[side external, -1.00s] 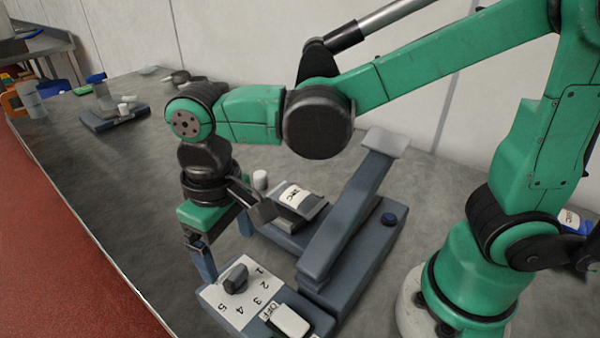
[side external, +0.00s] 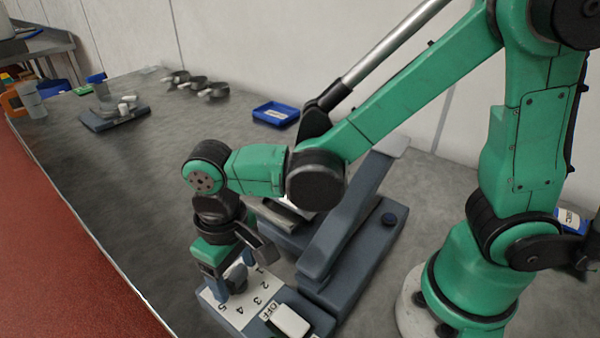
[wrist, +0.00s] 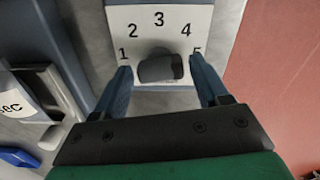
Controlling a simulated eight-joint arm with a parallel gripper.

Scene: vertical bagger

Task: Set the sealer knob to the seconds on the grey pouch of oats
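The sealer knob (wrist: 156,69) is a dark grey bar on a white dial plate (wrist: 159,20) numbered 1 to 5. In the wrist view it lies roughly crosswise between 1 and 5; I cannot tell which end is its pointer. My gripper (wrist: 163,74) is open, one blue finger on each side of the knob, with gaps visible. In the side view my gripper (side external: 230,283) is down at the dial and hides most of the knob. The grey pouch (side external: 284,212) lies on the sealer, mostly behind my arm. A label ending in "ec" shows in the wrist view; its number is cut off.
The sealer's raised arm (side external: 345,225) stands close to the right of my gripper. A white OFF switch (side external: 290,320) sits beside the dial. A blue pouch (side external: 571,218) lies at right.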

